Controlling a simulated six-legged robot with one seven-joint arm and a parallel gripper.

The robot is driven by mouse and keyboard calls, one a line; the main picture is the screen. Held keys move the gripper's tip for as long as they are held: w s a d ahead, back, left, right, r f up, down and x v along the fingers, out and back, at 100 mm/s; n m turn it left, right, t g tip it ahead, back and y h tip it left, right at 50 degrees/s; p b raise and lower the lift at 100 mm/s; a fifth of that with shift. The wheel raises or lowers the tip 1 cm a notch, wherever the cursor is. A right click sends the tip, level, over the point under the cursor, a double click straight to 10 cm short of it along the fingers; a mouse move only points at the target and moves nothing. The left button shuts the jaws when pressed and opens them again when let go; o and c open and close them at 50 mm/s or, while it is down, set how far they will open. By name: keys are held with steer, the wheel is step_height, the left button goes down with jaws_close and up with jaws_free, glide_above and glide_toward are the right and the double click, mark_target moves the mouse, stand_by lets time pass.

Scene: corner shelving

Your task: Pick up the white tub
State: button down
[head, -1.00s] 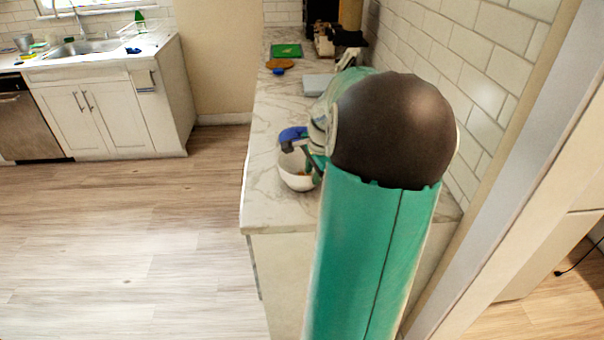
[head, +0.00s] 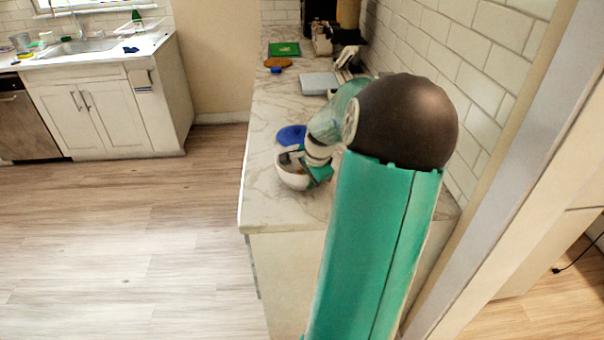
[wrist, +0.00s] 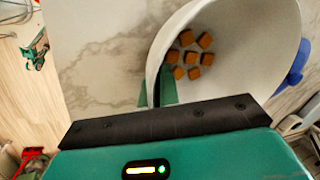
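The white tub (head: 291,177) stands near the front of the marble counter in the head view. The wrist view looks down into the tub (wrist: 245,65), which holds several small brown cubes (wrist: 194,56). My gripper (wrist: 156,90) has one green finger inside the tub's wall and one outside it. The fingers are close together with the wall between them, so it looks shut on the rim. In the head view my gripper (head: 318,172) is at the tub's right side, and my arm partly hides it. I cannot tell whether the tub is clear of the counter.
A blue round object (head: 291,135) lies just behind the tub. Farther back are a pale grey slab (head: 318,83), a brown round board (head: 277,62) and a green board (head: 285,48). A tiled wall (head: 480,70) bounds the counter's right side. The counter's front left is bare.

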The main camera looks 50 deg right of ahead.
steer(key=shift+r, duration=0.1)
steer(key=shift+r, duration=0.55)
step_height(320, 180, up, 2)
steer(key=shift+r, duration=0.1)
steer(key=s+a+r, duration=0.7)
steer(key=a+r, duration=0.2)
steer(key=a, duration=0.3)
steer(key=shift+r, duration=0.25)
